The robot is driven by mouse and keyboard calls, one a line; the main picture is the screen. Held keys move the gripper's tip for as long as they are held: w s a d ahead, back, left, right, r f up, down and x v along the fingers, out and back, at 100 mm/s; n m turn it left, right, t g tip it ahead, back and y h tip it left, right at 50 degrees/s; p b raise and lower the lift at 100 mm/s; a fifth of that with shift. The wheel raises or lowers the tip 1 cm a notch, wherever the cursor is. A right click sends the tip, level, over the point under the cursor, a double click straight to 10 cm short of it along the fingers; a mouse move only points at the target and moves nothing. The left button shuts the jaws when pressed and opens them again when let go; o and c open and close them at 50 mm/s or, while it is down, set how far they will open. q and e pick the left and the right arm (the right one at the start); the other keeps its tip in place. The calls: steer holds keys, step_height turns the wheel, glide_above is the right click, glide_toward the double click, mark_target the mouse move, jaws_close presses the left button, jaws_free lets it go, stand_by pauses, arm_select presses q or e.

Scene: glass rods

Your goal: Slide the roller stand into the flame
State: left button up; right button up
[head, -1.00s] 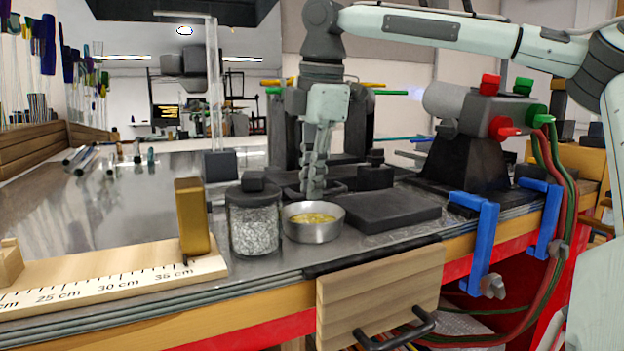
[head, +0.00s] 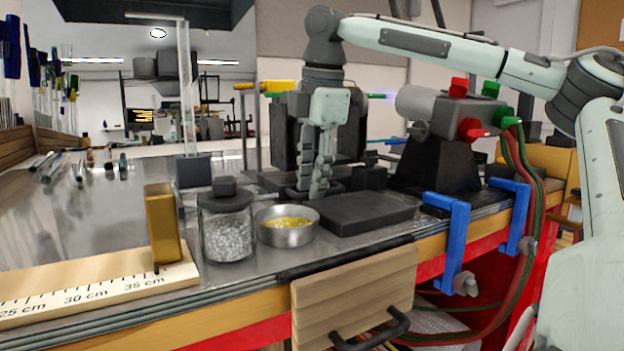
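The roller stand (head: 284,140) is a dark stand with two uprights at the back of the bench, partly hidden by my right gripper. A rod with yellow (head: 280,86) and green parts lies across its top. The flame (head: 381,96) is a faint bluish-violet glow right of the stand, at the mouth of the grey burner (head: 416,103). My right gripper (head: 312,190) points down in front of the stand, its fingers slightly apart, with nothing visible between them. I cannot tell whether it touches the stand's base. My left gripper is not in view.
A jar of glass pieces (head: 227,235), a metal bowl (head: 287,236) with yellow contents and a dark flat block (head: 362,213) stand in front. A wooden ruler board (head: 85,287) with a brass block (head: 162,225) lies at the left front. Blue clamps (head: 452,240) grip the bench edge.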

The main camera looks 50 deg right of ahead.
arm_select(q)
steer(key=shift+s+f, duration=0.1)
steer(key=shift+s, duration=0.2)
arm_select(e)
steer(key=shift+s+a+r, duration=0.1)
steer(key=shift+s+r, duration=0.15)
steer(key=shift+r, duration=1.05)
steer(key=shift+s+a+r, duration=0.1)
steer(key=shift+s+r, duration=0.1)
steer(key=shift+r, duration=1.15)
steer(key=shift+s+r, duration=0.25)
steer(key=shift+r, duration=1.05)
steer(key=shift+o, duration=0.2)
